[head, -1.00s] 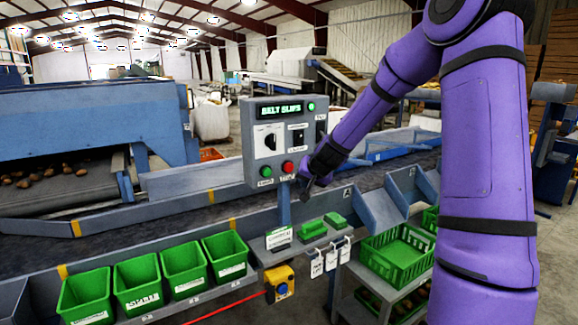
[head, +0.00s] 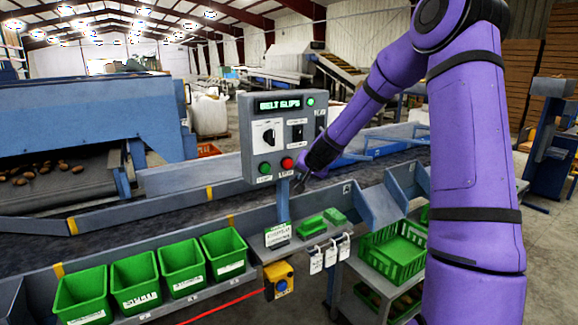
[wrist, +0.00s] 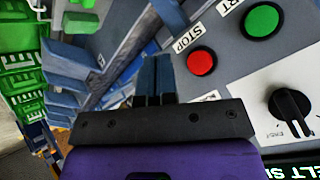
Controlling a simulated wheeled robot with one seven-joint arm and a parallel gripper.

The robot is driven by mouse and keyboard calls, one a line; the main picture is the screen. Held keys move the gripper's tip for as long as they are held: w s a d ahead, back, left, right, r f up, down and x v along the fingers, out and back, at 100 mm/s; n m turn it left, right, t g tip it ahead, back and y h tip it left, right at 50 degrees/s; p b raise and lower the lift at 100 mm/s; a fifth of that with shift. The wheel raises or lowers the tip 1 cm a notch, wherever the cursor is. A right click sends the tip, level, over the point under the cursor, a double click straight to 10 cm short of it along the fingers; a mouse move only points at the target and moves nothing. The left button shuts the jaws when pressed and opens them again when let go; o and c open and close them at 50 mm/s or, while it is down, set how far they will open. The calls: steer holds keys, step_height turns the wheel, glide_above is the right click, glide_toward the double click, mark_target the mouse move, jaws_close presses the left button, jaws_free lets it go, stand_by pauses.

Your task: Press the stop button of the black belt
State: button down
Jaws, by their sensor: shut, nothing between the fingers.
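A grey control panel (head: 250,140) stands on a post beside the dark belt (head: 130,217). Its display (head: 279,104) reads "BELT SLIPS". The red button (head: 287,163) is low on the panel, right of a green button (head: 265,168). In the wrist view the red button (wrist: 201,61) has a "STOP" label (wrist: 188,38) beside it, and the green button (wrist: 262,20) is beyond it. My gripper (head: 298,187) is shut and empty, just right of and below the red button. In the wrist view its fingertips (wrist: 155,62) are beside the button, apart from it in the picture; depth is unclear.
The panel also carries a black rotary knob (head: 268,136) and a lit green lamp (head: 310,101). Below it are several green bins (head: 135,284), a yellow box with a blue button (head: 279,280), hanging tags (head: 316,260) and a green crate (head: 394,254). Potatoes (head: 38,172) lie at the left.

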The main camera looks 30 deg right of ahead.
steer(key=w, duration=0.6)
steer(key=shift+a, duration=0.15)
steer(key=shift+w, duration=0.2)
stand_by(1.9)
steer(key=shift+w, duration=0.3)
steer(key=shift+w, duration=0.45)
stand_by(0.8)
stand_by(0.4)
steer(key=shift+s, duration=0.9)
steer(key=shift+s, duration=0.1)
steer(key=shift+s, duration=2.4)
